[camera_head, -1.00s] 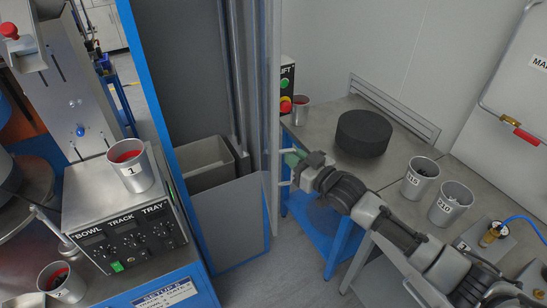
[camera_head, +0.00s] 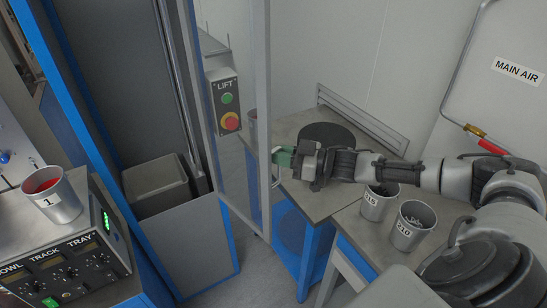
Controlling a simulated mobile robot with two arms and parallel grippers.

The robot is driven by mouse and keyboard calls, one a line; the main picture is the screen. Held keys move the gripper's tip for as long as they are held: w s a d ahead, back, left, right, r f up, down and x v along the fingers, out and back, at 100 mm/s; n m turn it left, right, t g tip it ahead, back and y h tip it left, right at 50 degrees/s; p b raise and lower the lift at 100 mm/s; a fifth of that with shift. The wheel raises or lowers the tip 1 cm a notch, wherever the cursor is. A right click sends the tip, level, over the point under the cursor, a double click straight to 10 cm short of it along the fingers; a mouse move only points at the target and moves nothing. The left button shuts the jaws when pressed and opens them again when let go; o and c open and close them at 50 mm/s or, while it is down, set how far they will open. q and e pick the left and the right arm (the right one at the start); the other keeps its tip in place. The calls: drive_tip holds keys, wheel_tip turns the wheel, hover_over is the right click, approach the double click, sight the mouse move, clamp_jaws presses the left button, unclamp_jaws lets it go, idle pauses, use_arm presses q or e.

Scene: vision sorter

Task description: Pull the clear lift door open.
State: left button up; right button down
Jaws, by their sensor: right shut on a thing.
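The clear lift door (camera_head: 262,85) is a see-through panel in a pale metal frame. It stands swung out from the lift's blue front post, at an angle to the lift opening. The floor and the lift button box show through it. My right gripper (camera_head: 284,158), with green fingertips, is at the door's outer edge, shut on the door's handle; the fingers hide most of the grip. The lift shaft (camera_head: 110,70) is open to view at left, with a grey bin (camera_head: 155,180) inside. My left gripper is not in view.
The LIFT button box (camera_head: 228,98) has green and red buttons. A steel bench (camera_head: 300,190) on blue legs stands right of the door, with a dark round block (camera_head: 328,134). Cups 315 (camera_head: 376,204) and 210 (camera_head: 408,232) stand near my right arm. Cup 1 (camera_head: 55,205) stands on the left.

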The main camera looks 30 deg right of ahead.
drive_tip(key=shift+w+r, duration=0.1)
drive_tip(key=shift+r, duration=0.05)
drive_tip(key=c, duration=1.5)
unclamp_jaws()
drive_tip(key=o, duration=0.3)
drive_tip(key=shift+w+a, duration=0.15)
drive_tip(key=b+v, duration=0.3)
drive_tip(key=v, duration=0.7)
drive_tip(key=shift+s+d, duration=0.25)
drive_tip(key=shift+d, duration=0.1)
drive_tip(key=shift+a, duration=0.1)
